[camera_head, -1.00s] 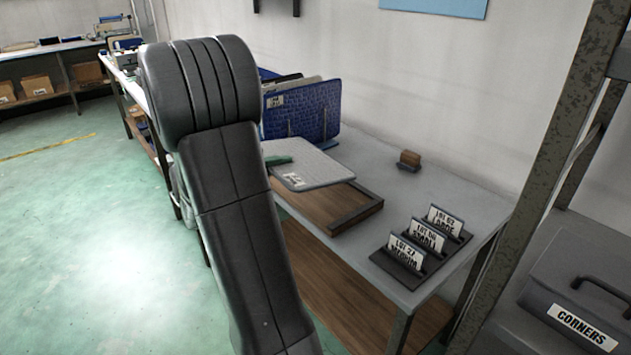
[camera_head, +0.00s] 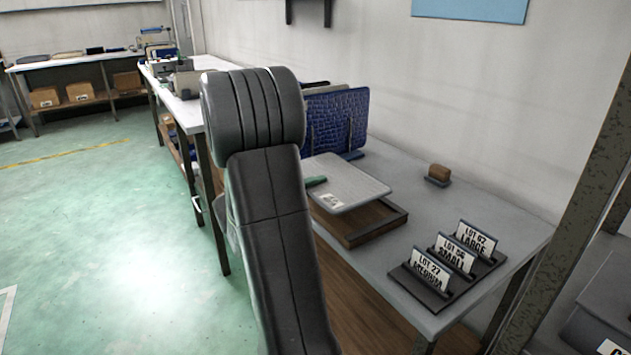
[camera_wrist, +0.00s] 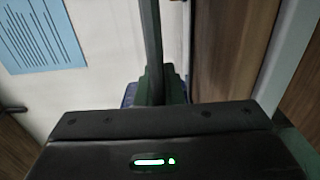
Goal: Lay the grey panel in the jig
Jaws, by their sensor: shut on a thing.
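The grey panel (camera_head: 352,183) is a flat, pale board with a white label near its front corner. It lies nearly level above the jig (camera_head: 378,228), a shallow brown wooden frame on the grey table. The panel covers most of the jig; the jig's front and right rims show below it. A gap seems to remain between them. My gripper (camera_head: 316,181) is shut on the panel's left edge; only a green fingertip shows past my arm. In the wrist view the green fingers (camera_wrist: 157,85) grip the panel, seen as a thin upright strip (camera_wrist: 151,35).
Blue textured panels (camera_head: 338,118) stand in a rack behind the jig. A brown block (camera_head: 438,172) sits near the wall. A dark holder with lot cards (camera_head: 450,258) stands to the jig's right. A dark metal post (camera_head: 590,150) rises at far right.

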